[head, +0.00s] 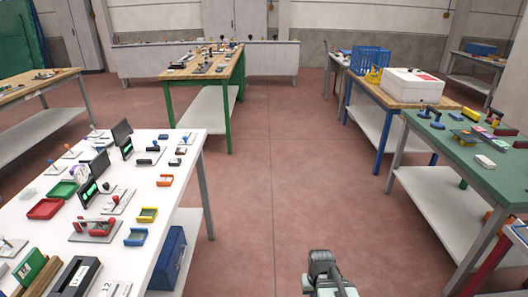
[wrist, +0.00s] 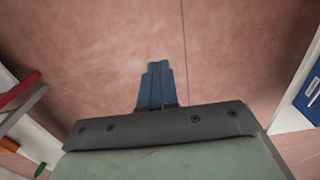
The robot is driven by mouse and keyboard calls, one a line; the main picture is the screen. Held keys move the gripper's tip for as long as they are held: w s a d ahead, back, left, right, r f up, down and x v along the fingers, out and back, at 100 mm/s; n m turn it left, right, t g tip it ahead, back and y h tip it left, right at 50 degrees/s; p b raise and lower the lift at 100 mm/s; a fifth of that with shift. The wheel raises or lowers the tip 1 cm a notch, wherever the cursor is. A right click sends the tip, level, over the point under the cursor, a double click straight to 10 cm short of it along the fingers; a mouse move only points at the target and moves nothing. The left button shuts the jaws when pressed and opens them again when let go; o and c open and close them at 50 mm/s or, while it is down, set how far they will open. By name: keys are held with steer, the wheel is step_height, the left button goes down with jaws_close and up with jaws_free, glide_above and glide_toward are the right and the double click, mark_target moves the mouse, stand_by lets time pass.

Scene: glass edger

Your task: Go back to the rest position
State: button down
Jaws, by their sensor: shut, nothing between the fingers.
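In the wrist view my gripper (wrist: 158,68) shows as two blue fingers pressed together, shut and empty, above the bare reddish floor (wrist: 100,70). No object touches the fingers. In the head view part of my arm (head: 325,272) shows at the bottom, right of the middle, over the aisle floor. The fingertips are not clear in the head view.
A white table (head: 190,215) with small trays, levers and displays stands at the left. A green-topped table (head: 450,150) with tools stands at the right. A white box (head: 412,84) sits on a wooden bench behind it. The aisle floor (head: 275,160) between is clear.

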steer(key=s+f+g, duration=0.3)
steer(key=s+f, duration=0.7)
steer(key=s, duration=0.4)
steer(key=s+f+g, duration=0.3)
steer(key=s+f, duration=0.6)
steer(key=s, duration=0.6)
steer(key=shift+f+g, duration=0.3)
steer(key=shift+f, duration=0.05)
steer(key=c, duration=1.8)
jaws_free()
steer(key=shift+w+a, duration=0.1)
